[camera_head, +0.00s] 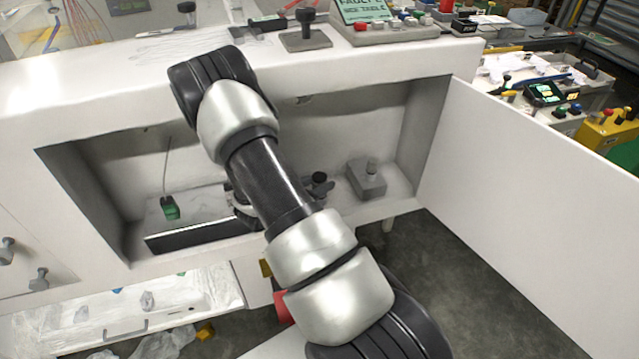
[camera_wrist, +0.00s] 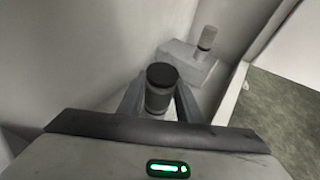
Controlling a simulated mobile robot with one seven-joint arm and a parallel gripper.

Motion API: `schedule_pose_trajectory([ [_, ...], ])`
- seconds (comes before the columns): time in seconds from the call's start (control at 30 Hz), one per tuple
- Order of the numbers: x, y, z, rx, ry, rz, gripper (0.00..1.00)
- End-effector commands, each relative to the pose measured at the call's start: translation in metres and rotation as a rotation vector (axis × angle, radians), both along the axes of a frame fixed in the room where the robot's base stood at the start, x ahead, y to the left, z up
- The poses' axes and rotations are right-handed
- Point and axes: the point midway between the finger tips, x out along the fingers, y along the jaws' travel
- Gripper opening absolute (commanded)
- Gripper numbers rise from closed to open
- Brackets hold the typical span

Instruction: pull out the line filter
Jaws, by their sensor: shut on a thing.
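A grey cylinder with a black cap, which looks to be the line filter (camera_wrist: 158,90), stands between the fingers of my gripper (camera_wrist: 160,104) in the wrist view. The fingers are shut on its sides. In the head view its black cap (camera_head: 319,178) shows inside the open cabinet, just right of my arm. My gripper (camera_head: 318,190) reaches into the cabinet and is partly hidden by the arm. The filter's lower end is hidden by my gripper, so I cannot tell whether it touches anything below.
A grey block with a pale knob (camera_head: 367,180) stands right of the filter; it also shows in the wrist view (camera_wrist: 188,66). A green-tagged item (camera_head: 170,208) lies at the cabinet's left. The open door (camera_head: 530,160) bounds the right side. A drawer (camera_head: 130,300) is open below.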

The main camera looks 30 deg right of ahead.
Motion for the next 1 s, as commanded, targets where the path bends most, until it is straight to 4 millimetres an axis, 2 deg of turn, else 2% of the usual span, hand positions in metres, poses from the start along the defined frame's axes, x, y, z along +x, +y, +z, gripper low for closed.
schedule_pose_trajectory([
  [1.0, 0.000, 0.000, 0.013, -0.001, -0.001, 0.001, 0.09],
])
